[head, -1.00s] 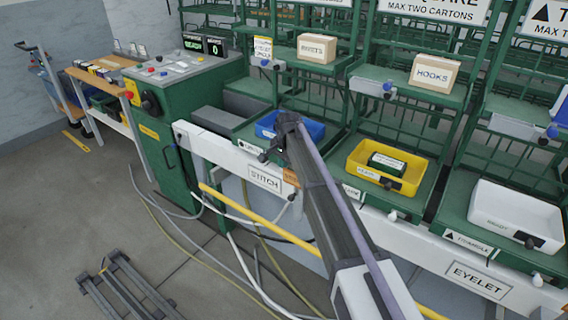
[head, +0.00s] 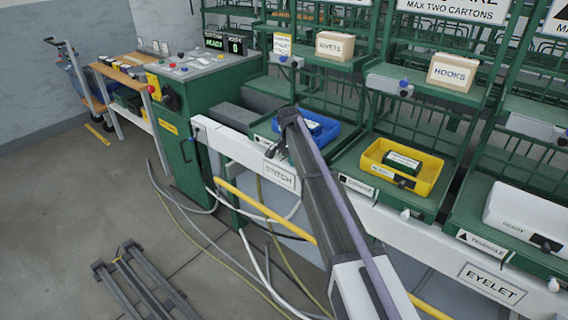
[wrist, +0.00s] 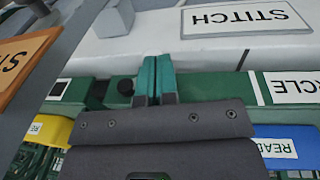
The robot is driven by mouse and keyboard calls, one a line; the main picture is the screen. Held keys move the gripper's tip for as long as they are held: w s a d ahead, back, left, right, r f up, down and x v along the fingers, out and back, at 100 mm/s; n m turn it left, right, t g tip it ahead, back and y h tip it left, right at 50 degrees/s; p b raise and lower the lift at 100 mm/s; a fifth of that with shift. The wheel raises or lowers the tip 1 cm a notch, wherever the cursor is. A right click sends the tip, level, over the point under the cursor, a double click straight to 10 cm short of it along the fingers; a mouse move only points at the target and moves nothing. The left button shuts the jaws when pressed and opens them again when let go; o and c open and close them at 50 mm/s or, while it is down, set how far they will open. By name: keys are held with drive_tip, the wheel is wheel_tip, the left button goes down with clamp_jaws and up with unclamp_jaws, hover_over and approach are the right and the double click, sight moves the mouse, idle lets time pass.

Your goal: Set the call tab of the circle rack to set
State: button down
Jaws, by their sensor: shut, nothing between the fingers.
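The circle rack's CIRCLE label (wrist: 292,88) shows upside down at the right of the wrist view, on the rack's green front edge. A blue bin (head: 322,128) sits on that rack's shelf in the head view. My gripper (wrist: 153,78) is shut and empty, its teal fingertips over the green front edge, left of the label in the wrist view. My arm hides part of this area in the head view.
The white rail with the STITCH sign (wrist: 248,17) runs along the rack front, with a grey block (wrist: 115,18) on it. An orange plate (wrist: 22,68) is near the wrist. The square rack's yellow bin (head: 402,166) is to the right, a green console (head: 180,110) to the left.

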wheel_tip(320, 180, down, 2)
drive_tip(key=shift+w+b, duration=0.1)
drive_tip(key=shift+b, duration=0.7)
drive_tip(key=shift+r+p, duration=0.8)
drive_tip(key=shift+r, duration=0.1)
drive_tip(key=w+a+r+p, duration=0.5)
drive_tip(key=a+r+p, duration=0.2)
drive_tip(key=r+p, duration=0.3)
drive_tip(key=shift+w+a+r+p, duration=0.15)
drive_tip(key=shift+a+r+p, duration=0.05)
drive_tip(key=shift+a+p, duration=0.1)
